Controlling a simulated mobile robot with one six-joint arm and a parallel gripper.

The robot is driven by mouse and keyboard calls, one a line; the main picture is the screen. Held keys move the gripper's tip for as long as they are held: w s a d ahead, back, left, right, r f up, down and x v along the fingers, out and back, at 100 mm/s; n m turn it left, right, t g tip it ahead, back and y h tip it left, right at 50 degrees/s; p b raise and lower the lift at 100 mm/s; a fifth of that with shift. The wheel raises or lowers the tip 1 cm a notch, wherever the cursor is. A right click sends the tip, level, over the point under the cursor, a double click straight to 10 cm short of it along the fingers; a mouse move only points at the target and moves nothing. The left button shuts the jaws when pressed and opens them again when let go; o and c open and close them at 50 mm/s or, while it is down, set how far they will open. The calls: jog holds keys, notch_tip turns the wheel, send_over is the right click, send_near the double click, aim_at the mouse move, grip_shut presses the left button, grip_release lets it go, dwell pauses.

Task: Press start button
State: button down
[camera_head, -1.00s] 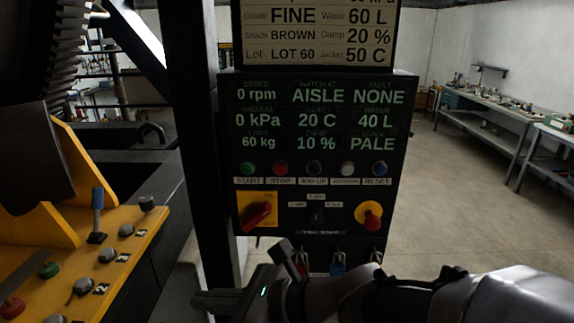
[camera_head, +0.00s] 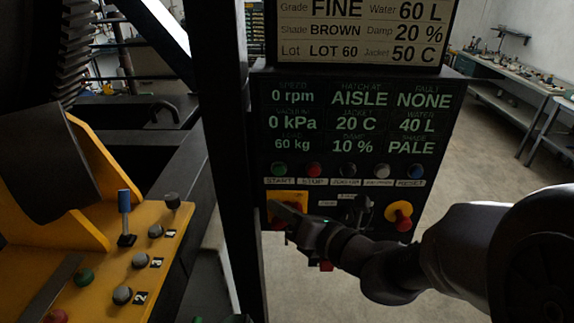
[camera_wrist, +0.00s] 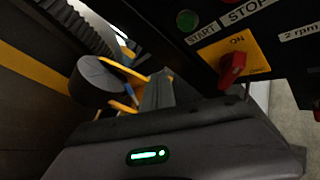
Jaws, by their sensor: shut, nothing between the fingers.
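The green start button (camera_head: 279,169) is at the left end of a row on the black control panel, above its START label. It also shows in the wrist view (camera_wrist: 187,20) near the top. The red stop button (camera_head: 313,170) is just right of it. My gripper (camera_head: 275,208) is shut and empty, in front of the yellow plate of the red rotary switch, a little below the start button. It hides most of that switch in the head view. The red switch handle (camera_wrist: 233,70) shows clearly in the wrist view, under ON.
A red emergency knob (camera_head: 400,215) sits at the panel's lower right. A dark post (camera_head: 228,150) stands left of the panel. A yellow console (camera_head: 100,260) with a blue lever (camera_head: 124,212) is at left. Workbenches (camera_head: 515,92) stand at far right; the floor between is clear.

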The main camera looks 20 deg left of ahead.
aim_at(279, 170)
jog(key=shift+w+a+p, duration=0.3)
jog(key=shift+w+a, duration=0.05)
jog(key=shift+w, duration=1.05)
jog(key=shift+w+a+p, duration=0.25)
jog(key=shift+w+a, duration=0.05)
jog(key=shift+w, duration=1.1)
jog(key=shift+w+a+p, duration=0.3)
jog(key=shift+w+a, duration=0.05)
jog(key=shift+w, duration=1.05)
jog(key=shift+w, duration=0.15)
jog(key=shift+w+a, duration=0.1)
jog(key=shift+w, duration=0.15)
